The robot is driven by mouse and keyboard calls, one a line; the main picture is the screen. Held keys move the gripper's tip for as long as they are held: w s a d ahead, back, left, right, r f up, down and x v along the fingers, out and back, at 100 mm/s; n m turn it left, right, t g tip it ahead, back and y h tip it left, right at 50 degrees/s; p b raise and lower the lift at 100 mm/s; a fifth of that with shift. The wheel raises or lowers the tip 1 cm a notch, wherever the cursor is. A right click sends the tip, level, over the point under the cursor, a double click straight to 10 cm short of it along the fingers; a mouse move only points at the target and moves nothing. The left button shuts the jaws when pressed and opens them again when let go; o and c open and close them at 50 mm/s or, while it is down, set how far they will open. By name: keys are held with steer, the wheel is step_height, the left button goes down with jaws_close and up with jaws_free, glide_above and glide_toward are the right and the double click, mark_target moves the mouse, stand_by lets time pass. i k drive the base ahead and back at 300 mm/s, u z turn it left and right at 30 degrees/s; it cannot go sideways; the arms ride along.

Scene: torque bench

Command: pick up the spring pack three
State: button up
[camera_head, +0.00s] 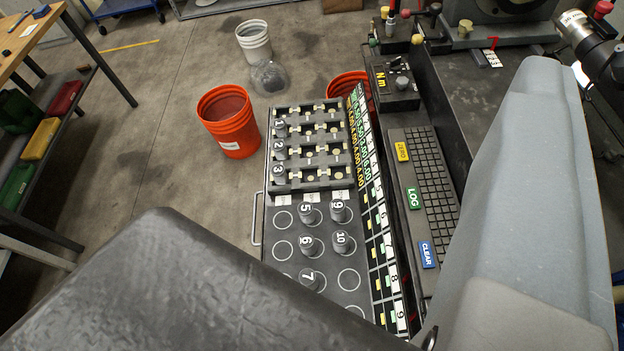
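The spring pack three (279,177) is a small dark grey cylinder with a white "3" on top. It stands upright in the left column of the grey slotted tray (318,185), in its nearest row. Spring packs one (281,131) and two (280,153) stand behind it in the same column. Its lower part is hidden by the tray. Two large parts, one dark at lower left and one light grey at right, look like my own arm. I cannot make out my gripper's fingers, and nothing is seen touching pack three.
Nearer on the black circle-marked board (283,271) stand several numbered cylinders, including five (306,213) and nine (338,211). A keyboard (428,180) and control box (393,84) lie to the right. An orange bucket (230,125) stands left of the tray. A workbench is at far left.

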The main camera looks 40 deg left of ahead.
mark_target(278, 172)
steer(key=z, duration=0.45)
steer(key=k, duration=1.75)
steer(key=u, duration=1.05)
steer(key=i, duration=1)
steer(key=z, duration=0.05)
